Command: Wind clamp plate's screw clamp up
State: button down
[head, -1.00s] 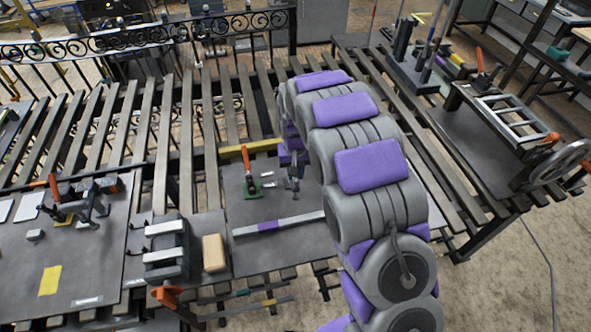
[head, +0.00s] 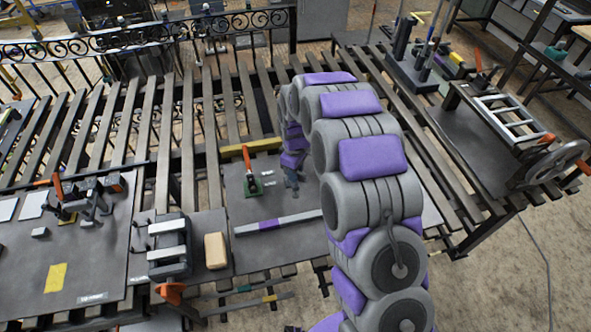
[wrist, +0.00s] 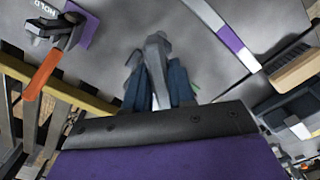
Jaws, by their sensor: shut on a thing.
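The clamp plate is a grey sheet (head: 248,214) on the slatted bench in the head view; its bare surface also fills the top of the wrist view (wrist: 130,22). My gripper (wrist: 158,85) has dark blue fingers closed around a grey metal piece (wrist: 157,48), which appears to be the top of the screw clamp. The fingers hide most of its screw and lower part. In the head view my gripper (head: 292,178) is low over the plate's right part, small and partly hidden by my arm.
A toggle clamp with an orange handle (head: 252,180) stands left of my gripper. A grey bar with a purple band (head: 270,225) lies nearer on the plate. A tan block (head: 215,250) and a dark vise-like block (head: 170,247) stand at the left. A yellow strip (head: 250,147) runs behind.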

jog(key=n, duration=0.5)
jog(key=shift+n+p, duration=0.3)
jog(key=shift+p, duration=0.1)
jog(key=shift+n, duration=2.3)
jog(key=c, duration=1.4)
grip_release()
jog(key=o, duration=0.4)
jog(key=shift+w+a+f, duration=0.1)
jog(key=shift+w+f, duration=0.05)
jog(key=shift+c, duration=0.2)
notch_tip(320, 180, up, 17)
jog(key=p, duration=0.1)
jog(key=shift+r, duration=0.2)
